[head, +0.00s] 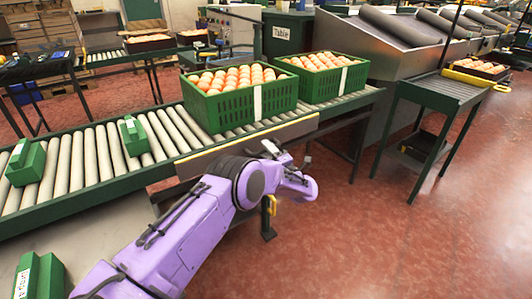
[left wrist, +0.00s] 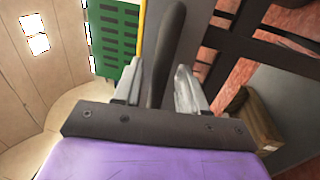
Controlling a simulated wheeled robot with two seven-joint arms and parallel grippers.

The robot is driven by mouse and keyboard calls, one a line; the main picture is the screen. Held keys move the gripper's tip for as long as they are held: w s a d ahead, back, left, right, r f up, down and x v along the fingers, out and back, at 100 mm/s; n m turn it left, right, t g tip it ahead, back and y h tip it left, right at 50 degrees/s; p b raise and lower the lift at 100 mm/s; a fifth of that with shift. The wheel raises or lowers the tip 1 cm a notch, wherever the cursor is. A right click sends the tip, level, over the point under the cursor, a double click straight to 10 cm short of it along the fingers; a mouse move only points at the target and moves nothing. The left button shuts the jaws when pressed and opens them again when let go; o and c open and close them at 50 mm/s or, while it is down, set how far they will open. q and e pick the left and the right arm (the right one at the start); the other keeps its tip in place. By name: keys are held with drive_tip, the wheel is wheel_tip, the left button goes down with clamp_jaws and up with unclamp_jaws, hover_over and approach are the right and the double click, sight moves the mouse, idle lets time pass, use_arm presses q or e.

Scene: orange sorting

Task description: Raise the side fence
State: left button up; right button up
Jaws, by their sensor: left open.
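The side fence (head: 250,143) is a long tan bar along the near edge of the roller conveyor, low beside the green crates. In the left wrist view a yellow strip (left wrist: 141,32), possibly its edge, runs beside a slotted green wall. My left gripper (head: 271,149) is at the fence's front side, partly hidden by my purple arm. In the left wrist view the gripper (left wrist: 158,68) is open, one finger on each side of a dark rounded handle (left wrist: 168,45). I cannot tell whether the fingers touch it. My right gripper is out of view.
Two green crates of oranges, the nearer (head: 235,105) and the farther (head: 325,85), stand on the conveyor rollers (head: 75,165). Small green blocks (head: 133,137) lie further left. A side stand (head: 440,90) is at right. The red floor (head: 400,240) in front is open.

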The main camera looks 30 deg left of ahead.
sight(266, 131)
use_arm(q)
drive_tip(key=shift+w+a, duration=0.15)
drive_tip(key=shift+a, duration=0.2)
drive_tip(key=shift+r, duration=0.1)
clamp_jaws()
wheel_tip(266, 131, up, 8)
drive_tip(key=p, duration=0.4)
drive_tip(key=shift+f, duration=0.2)
drive_tip(key=shift+w+f, duration=0.1)
unclamp_jaws()
